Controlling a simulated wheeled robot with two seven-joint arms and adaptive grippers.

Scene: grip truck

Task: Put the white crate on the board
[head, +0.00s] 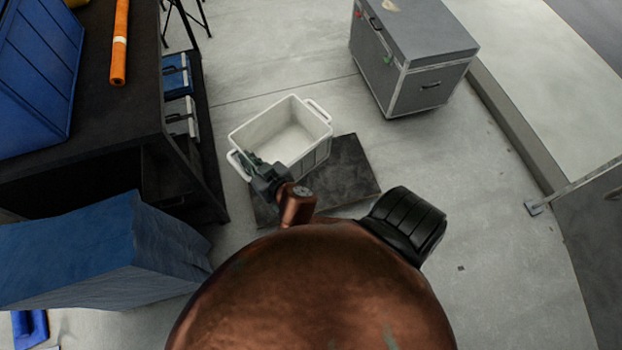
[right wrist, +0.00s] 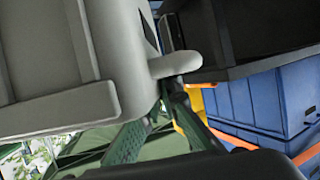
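The white crate (head: 318,150) is upright and open at the top, with a handle at each end. It appears empty. It overlaps the far left part of the dark square board (head: 350,178) on the floor; I cannot tell whether it rests there or hangs just above. My right gripper (head: 250,160) is at the crate's near-left handle. In the right wrist view the green fingers (right wrist: 170,100) come together at the handle (right wrist: 175,65), below the crate wall (right wrist: 60,65), and look closed on it. My left gripper is not in view.
A grey case (head: 425,85) stands on the floor at the back right. A dark workbench (head: 115,110) with blue bins and an orange roll (head: 120,40) is at the left. A blue covered block (head: 100,250) stands at the near left. The floor right of the board is clear.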

